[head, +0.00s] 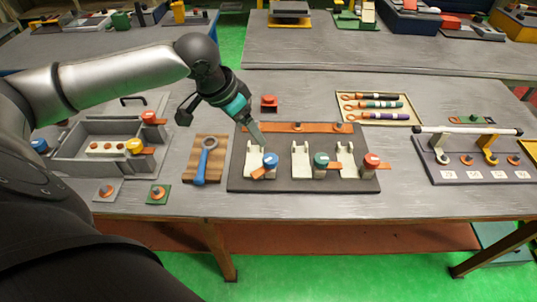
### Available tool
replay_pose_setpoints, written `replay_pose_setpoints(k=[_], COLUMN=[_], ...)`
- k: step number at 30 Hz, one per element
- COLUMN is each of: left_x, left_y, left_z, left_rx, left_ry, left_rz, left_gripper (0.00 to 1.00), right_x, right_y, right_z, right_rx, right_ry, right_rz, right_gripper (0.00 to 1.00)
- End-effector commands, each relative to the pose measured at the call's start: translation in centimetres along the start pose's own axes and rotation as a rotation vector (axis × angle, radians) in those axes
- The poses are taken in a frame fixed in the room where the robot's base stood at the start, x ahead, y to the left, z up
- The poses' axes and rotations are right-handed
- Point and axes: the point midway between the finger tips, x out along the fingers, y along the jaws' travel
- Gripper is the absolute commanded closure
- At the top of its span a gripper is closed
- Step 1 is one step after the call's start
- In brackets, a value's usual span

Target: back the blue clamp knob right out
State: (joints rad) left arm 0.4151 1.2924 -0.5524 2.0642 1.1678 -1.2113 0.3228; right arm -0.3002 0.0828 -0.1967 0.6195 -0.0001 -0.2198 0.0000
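The blue clamp knob (270,160) sits at the front of the leftmost cream clamp block on the dark fixture board (290,186), with an orange tab beside it. My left gripper (258,139) reaches in from the upper left, pointing down and right. Its tip is just behind and left of the blue knob and appears apart from it. The fingers overlap in this view, so their opening cannot be told. A green knob (320,160) and a red knob (371,160) stand on the other clamp blocks. My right gripper is not in view.
A blue-handled ring wrench (207,161) lies on a wooden board left of the fixture. A grey box (68,164) is further left. A tray of tools (378,120) and a rack with a white bar (470,130) are to the right. The table front is clear.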

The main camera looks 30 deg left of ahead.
Motion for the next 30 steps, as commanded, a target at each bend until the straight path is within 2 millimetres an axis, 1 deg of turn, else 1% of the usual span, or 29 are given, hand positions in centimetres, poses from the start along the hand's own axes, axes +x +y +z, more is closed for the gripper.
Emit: replay_pose_setpoints(k=[4, 6, 15, 19, 24, 30], left_x=[2.0, 3.4, 10.0, 12.3, 14.2, 15.0], left_y=[0.1, 0.2, 0.2, 0.2, 0.1, 0.1], left_z=[0.0, 0.1, 0.1, 0.1, 0.1, 0.0], left_rx=[0.0, -0.001, 0.001, 0.001, 0.002, 0.004], left_ry=[0.0, -0.001, -0.001, 0.0, 0.0, 0.0], left_rz=[0.005, 0.005, 0.004, 0.003, 0.0, 0.0], left_gripper=[0.16, 0.16, 0.16, 0.16, 0.16, 0.16], right_x=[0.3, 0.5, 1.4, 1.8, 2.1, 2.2], right_y=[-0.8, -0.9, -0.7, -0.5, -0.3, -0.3], right_z=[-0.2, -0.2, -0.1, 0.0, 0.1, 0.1], right_rx=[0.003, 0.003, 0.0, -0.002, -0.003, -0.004], right_ry=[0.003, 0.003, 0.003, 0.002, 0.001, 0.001], right_rz=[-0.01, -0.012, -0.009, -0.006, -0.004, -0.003], right_gripper=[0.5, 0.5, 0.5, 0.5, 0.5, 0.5])
